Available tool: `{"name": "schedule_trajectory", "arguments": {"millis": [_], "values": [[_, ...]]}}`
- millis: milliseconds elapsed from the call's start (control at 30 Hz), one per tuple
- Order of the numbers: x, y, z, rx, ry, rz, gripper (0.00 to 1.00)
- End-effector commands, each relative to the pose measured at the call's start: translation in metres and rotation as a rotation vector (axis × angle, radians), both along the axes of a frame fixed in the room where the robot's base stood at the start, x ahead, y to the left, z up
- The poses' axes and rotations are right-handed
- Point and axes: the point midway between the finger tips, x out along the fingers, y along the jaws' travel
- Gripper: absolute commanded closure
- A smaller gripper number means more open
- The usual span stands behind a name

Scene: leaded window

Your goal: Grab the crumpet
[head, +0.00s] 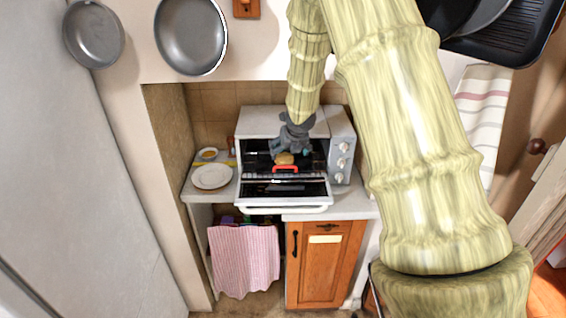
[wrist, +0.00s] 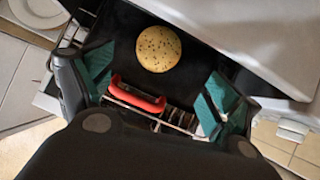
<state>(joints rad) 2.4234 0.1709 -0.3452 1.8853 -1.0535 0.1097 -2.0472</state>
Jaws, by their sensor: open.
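The crumpet (wrist: 158,49) is round, golden and pitted on top. In the wrist view it lies on a dark surface at the toaster oven's mouth, ahead of my fingers and roughly between their lines. In the head view the crumpet (head: 284,158) shows small, just below my gripper (head: 294,148). I cannot tell if a finger touches the crumpet.
A red handle (head: 285,168) sits at the front of the oven opening; the red handle (wrist: 137,95) also lies between my fingers in the wrist view. A white plate (head: 212,177) stands on the counter to the left. The oven's top and side walls are close around my gripper.

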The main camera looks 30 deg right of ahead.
Motion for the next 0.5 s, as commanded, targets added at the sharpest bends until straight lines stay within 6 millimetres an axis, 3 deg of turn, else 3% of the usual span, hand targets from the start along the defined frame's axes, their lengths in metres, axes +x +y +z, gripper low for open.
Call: {"name": "schedule_trajectory", "arguments": {"millis": [100, 500], "values": [[0.014, -0.002, -0.018, 0.003, 0.004, 0.001, 0.1], [0.04, -0.011, -0.047, 0.003, 0.007, -0.001, 0.1]]}}
